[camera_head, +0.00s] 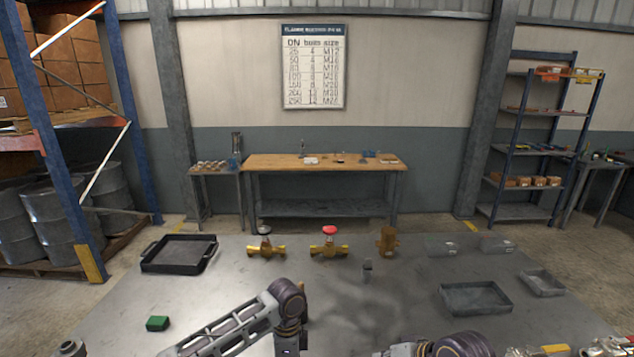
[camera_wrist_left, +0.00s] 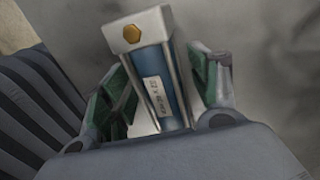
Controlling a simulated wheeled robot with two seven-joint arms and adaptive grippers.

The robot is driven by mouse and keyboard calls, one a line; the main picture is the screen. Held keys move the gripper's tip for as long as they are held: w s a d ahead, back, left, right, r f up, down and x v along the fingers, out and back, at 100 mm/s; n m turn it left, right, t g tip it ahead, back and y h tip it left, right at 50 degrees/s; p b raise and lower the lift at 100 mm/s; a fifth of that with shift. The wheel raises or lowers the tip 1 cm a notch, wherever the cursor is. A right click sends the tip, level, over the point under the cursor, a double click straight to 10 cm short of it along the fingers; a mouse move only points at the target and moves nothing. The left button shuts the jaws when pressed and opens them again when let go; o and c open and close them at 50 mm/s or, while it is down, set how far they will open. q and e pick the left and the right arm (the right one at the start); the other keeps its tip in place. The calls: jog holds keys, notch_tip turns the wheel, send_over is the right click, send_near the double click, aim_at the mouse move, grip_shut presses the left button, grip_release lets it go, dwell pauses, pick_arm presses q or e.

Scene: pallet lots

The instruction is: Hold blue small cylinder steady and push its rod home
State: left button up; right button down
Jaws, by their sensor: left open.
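The blue small cylinder (camera_wrist_left: 154,82) shows in the left wrist view, with a blue body, a white label and pale metal end blocks; a brass hex nut sits on its far end. My left gripper (camera_wrist_left: 158,85) is open, with one green-padded finger on each side of the cylinder. A gap shows at the right finger; whether the left finger touches is unclear. The rod cannot be made out. In the head view my left arm covers the front middle of the table, and I cannot make out the cylinder there. My right gripper is not seen.
The grey table (camera_head: 240,262) holds a black tray (camera_head: 178,266), two brass valves (camera_head: 265,249) (camera_head: 328,249), a brown block-like part (camera_head: 387,240) and a small grey piece (camera_head: 367,268). A green block (camera_head: 157,323) lies front left. Grey trays (camera_head: 476,311) (camera_head: 542,292) stand at right.

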pick_arm(q)
jog(key=shift+r, duration=0.1)
notch_tip(320, 180, up, 12)
jog(key=w, duration=0.2)
jog(key=shift+w+f, duration=0.2)
jog(key=shift+f, duration=0.05)
dwell(0.6)
